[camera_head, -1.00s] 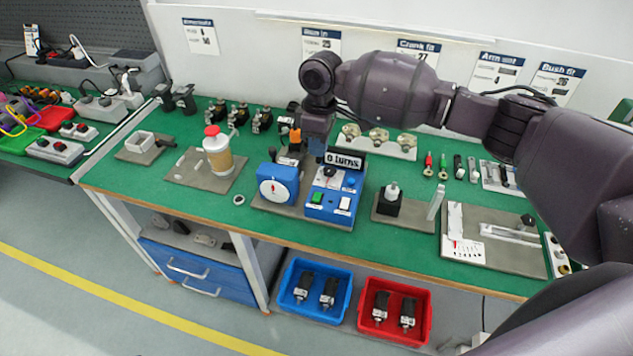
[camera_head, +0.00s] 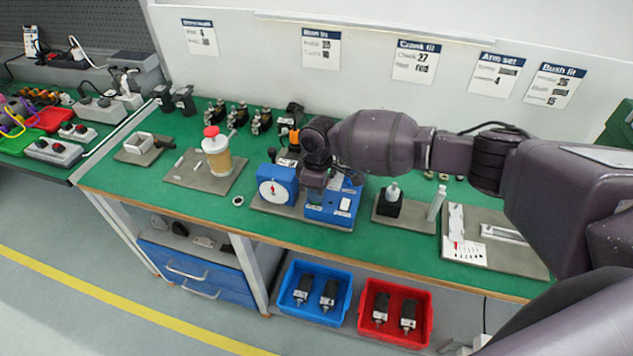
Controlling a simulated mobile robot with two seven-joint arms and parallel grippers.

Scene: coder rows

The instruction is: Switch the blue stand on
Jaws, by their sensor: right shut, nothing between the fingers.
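The blue stand (camera_head: 330,213) sits on a grey plate in the middle of the green bench. Its left part carries a round white dial with a red pointer (camera_head: 272,189). Its right part is a blue control box with a white switch (camera_head: 345,205) showing at its front right. My right gripper (camera_head: 312,196) is shut, with nothing visible in it, and points down at the front left of the control box. It hides the green button and much of the top panel. I cannot tell whether it touches the box. My left gripper is not in view.
A white bottle with a red cap (camera_head: 217,160) stands to the left on a grey plate. A black block with a white knob (camera_head: 390,201) and a grey fixture plate (camera_head: 505,255) lie to the right. Blue (camera_head: 290,306) and red (camera_head: 366,331) bins are below the bench.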

